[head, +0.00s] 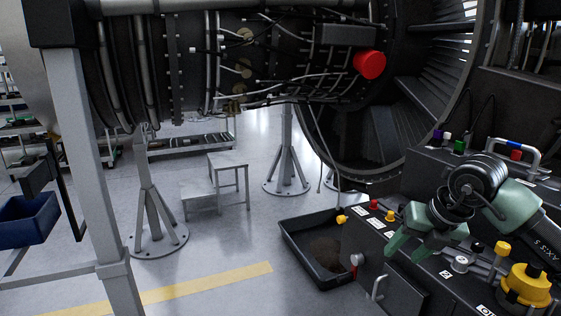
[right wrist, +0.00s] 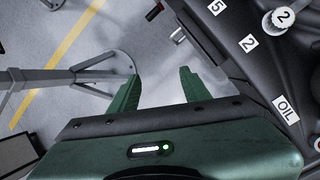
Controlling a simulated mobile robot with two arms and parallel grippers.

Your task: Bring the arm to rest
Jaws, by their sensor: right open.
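My right arm (head: 480,190) reaches in from the right over the black service cart (head: 415,270). My right gripper (head: 408,248) points down and left above the front part of the cart top. Its two green fingers also show in the right wrist view (right wrist: 160,76), spread apart with nothing between them. Below them that view shows floor and the cart's edge. Whether a finger touches the cart cannot be told. My left arm and gripper are not in view.
Yellow-capped fittings (head: 502,248) and a yellow container (head: 526,288) stand on the cart near my right arm. A black tray (head: 290,254) lies on the floor left of the cart. The engine (head: 230,65) hangs overhead.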

